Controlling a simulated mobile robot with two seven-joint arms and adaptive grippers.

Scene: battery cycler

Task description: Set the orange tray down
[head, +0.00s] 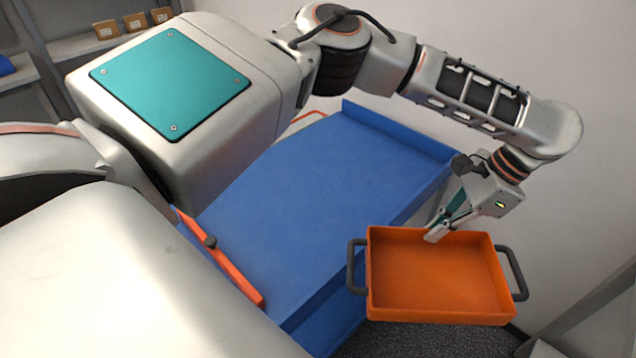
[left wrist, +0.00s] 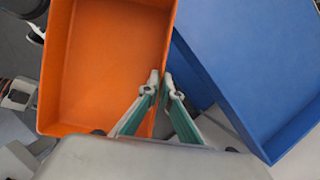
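The orange tray (head: 440,318) is empty, with a dark handle at each end. It hangs in the air beside the right edge of the blue surface, above dark floor, and looks roughly level. My left gripper (head: 436,234) is shut on the far rim of the tray. In the left wrist view, the fingers (left wrist: 160,92) pinch the wall of the orange tray (left wrist: 105,60), one on each side. My right gripper is not seen in the head view.
A blue cart-like surface (head: 310,190) with a raised back lip lies left of the tray; its visible top is bare. An orange bar (head: 235,270) runs along its near-left edge. A grey shelf edge (head: 590,310) is at lower right. Shelves with small boxes (head: 107,29) stand at upper left.

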